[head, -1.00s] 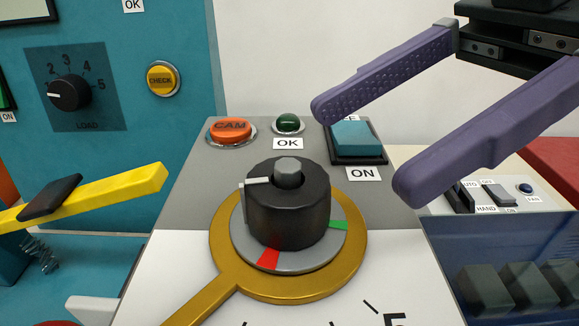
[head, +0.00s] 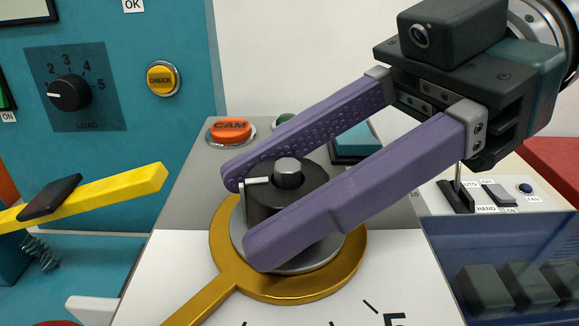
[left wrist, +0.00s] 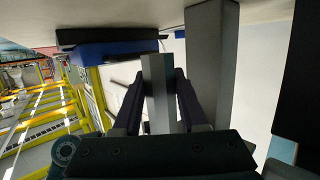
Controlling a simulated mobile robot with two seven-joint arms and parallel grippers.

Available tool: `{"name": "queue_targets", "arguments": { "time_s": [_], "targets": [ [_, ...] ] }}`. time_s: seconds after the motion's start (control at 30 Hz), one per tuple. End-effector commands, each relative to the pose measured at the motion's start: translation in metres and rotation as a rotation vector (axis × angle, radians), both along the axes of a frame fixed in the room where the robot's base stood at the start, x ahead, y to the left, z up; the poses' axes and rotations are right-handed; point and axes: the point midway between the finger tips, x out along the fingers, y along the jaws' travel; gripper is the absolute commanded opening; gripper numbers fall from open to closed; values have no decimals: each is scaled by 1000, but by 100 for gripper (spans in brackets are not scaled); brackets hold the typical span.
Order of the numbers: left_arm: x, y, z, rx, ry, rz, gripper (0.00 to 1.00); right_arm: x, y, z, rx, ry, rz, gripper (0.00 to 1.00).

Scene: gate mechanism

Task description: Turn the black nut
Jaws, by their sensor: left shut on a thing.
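The black nut (head: 262,204) is a round knob with a white pointer and a grey centre stud, on a grey disc (head: 318,258) in a gold ring. My right gripper (head: 243,218) has its two purple fingers on either side of the nut, one behind and one in front. It looks open; I cannot tell whether either finger touches the nut. The fingers hide part of the nut and the disc's coloured marks. In the left wrist view, my left gripper (left wrist: 160,82) is shut on a grey bar (left wrist: 158,108). The left gripper is outside the head view.
An orange CAM button (head: 230,130) stands behind the nut, and a teal ON button (head: 352,144) is partly hidden by my right fingers. A yellow lever (head: 120,190) is at the left. A teal panel with a LOAD dial (head: 70,93) stands behind it.

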Motion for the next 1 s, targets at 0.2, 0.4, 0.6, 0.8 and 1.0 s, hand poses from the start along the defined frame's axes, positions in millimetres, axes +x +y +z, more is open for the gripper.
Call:
{"name": "queue_targets", "arguments": {
  "time_s": [0.2, 0.4, 0.6, 0.8, 1.0],
  "targets": [
    [0, 1, -2, 3, 2, 2, 0, 0, 0, 0, 0, 0, 1, 23],
    [0, 1, -1, 3, 2, 2, 0, 0, 0, 0, 0, 0, 1, 1],
    [0, 1, -1, 3, 2, 2, 0, 0, 0, 0, 0, 0, -4, 0],
    [0, 1, -1, 3, 2, 2, 0, 0, -1, -1, -4, 0, -55, 0],
    [0, 1, -1, 3, 2, 2, 0, -1, -1, -2, -5, 0, -176, 0]
  ]
}}
